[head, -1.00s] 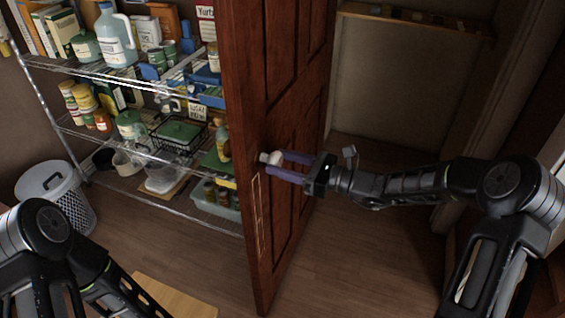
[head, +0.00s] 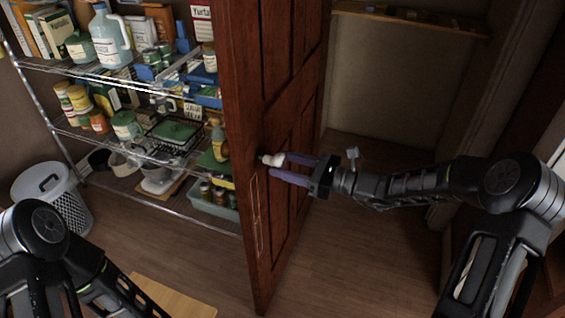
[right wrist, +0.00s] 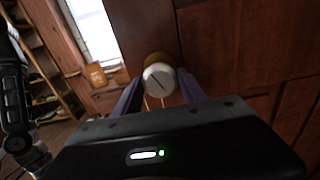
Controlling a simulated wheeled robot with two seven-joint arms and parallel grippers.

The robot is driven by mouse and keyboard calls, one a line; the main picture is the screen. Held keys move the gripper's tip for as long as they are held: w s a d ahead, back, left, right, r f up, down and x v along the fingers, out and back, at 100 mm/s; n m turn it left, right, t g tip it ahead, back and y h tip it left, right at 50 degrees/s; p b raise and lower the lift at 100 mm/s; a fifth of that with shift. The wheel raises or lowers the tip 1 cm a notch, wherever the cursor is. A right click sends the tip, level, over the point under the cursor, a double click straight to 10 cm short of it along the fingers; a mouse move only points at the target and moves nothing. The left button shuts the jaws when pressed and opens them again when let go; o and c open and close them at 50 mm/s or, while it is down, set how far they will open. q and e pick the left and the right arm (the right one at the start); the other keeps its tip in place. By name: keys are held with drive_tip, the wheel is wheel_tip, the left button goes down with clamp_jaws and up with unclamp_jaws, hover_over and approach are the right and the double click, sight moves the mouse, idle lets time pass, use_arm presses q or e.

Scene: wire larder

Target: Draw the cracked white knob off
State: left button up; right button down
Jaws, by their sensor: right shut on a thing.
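The white knob (head: 277,160) sits on the face of the dark red panelled door, near its edge. In the right wrist view the knob (right wrist: 160,79) shows a dark crack line on its round front, with a brownish collar behind it. My right gripper (head: 280,166) comes from the right, its two purple fingers on either side of the knob. In the right wrist view the right gripper (right wrist: 160,98) has a finger at each side of the knob. It is shut on the knob. My left arm shows at the lower left, but its gripper is out of view.
The door (head: 285,90) stands open, edge towards me. Left of it is a wire shelf (head: 150,75) full of jars, jugs and boxes. A white perforated bin (head: 60,195) stands on the floor. A light board (head: 165,297) lies low in front. The floor right of the door is clear.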

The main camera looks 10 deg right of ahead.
idle(0.4)
drive_tip(key=shift+p+v, duration=0.3)
drive_tip(key=shift+v, duration=0.75)
drive_tip(key=shift+p+v, duration=0.5)
drive_tip(key=shift+v, duration=1.5)
drive_tip(key=s+f, duration=0.6)
drive_tip(key=s, duration=0.2)
drive_tip(key=shift+s+d+t, duration=0.3)
drive_tip(key=shift+s+d, duration=0.05)
drive_tip(key=shift+d, duration=0.1)
